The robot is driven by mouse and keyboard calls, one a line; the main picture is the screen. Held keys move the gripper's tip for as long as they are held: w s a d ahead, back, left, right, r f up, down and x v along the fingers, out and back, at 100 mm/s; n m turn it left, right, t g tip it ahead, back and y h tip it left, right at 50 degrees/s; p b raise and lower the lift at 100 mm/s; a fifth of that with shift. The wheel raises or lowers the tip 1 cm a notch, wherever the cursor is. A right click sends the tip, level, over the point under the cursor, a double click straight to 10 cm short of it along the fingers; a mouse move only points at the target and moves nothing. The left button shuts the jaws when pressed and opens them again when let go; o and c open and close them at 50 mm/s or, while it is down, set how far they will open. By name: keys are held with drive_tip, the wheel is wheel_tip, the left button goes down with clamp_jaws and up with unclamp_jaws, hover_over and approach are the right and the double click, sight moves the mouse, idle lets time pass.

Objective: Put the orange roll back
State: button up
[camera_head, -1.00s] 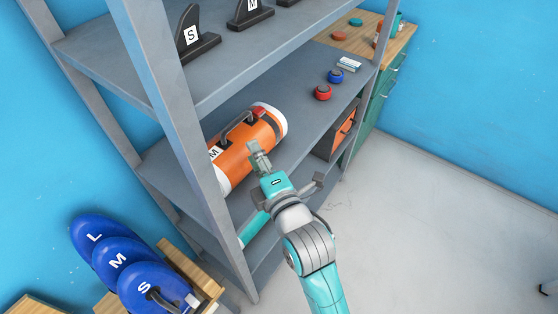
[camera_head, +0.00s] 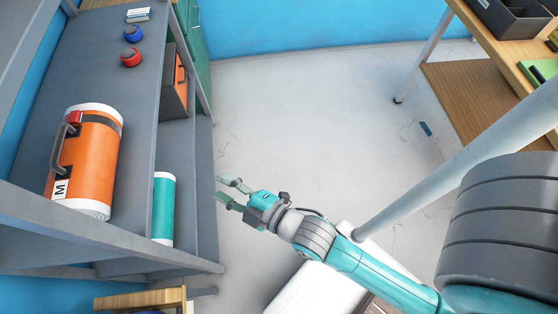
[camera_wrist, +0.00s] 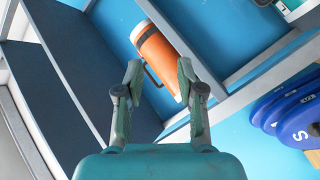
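The orange roll (camera_head: 88,160) lies on the grey shelf at the left in the head view, with white ends, a dark strap, a grey handle and an "M" label. It also shows in the wrist view (camera_wrist: 158,55), beyond my fingers. My gripper (camera_head: 218,189) is open and empty, out in front of the shelf and to the right of the roll, clear of it. In the wrist view its two fingers (camera_wrist: 156,82) stand apart with nothing between them.
A teal roll (camera_head: 163,207) sits on a lower shelf. Red (camera_head: 131,57) and blue (camera_head: 133,34) round items stand farther along the roll's shelf. Blue discs (camera_wrist: 290,115) show in the wrist view.

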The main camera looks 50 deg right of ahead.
drive_tip(key=s+d+m+h, duration=0.1)
drive_tip(key=s+d+m, duration=0.1)
drive_tip(key=s+m, duration=0.2)
drive_tip(key=s+d+m+g+h, duration=0.1)
drive_tip(key=s+d+m, duration=0.2)
drive_tip(key=s, duration=0.8)
drive_tip(key=s+d+m+h, duration=0.1)
drive_tip(key=s+d+m, duration=0.1)
drive_tip(key=s+m, duration=0.3)
drive_tip(key=shift+s+d, duration=0.3)
drive_tip(key=shift+s, duration=1.2)
drive_tip(key=shift+f, duration=0.1)
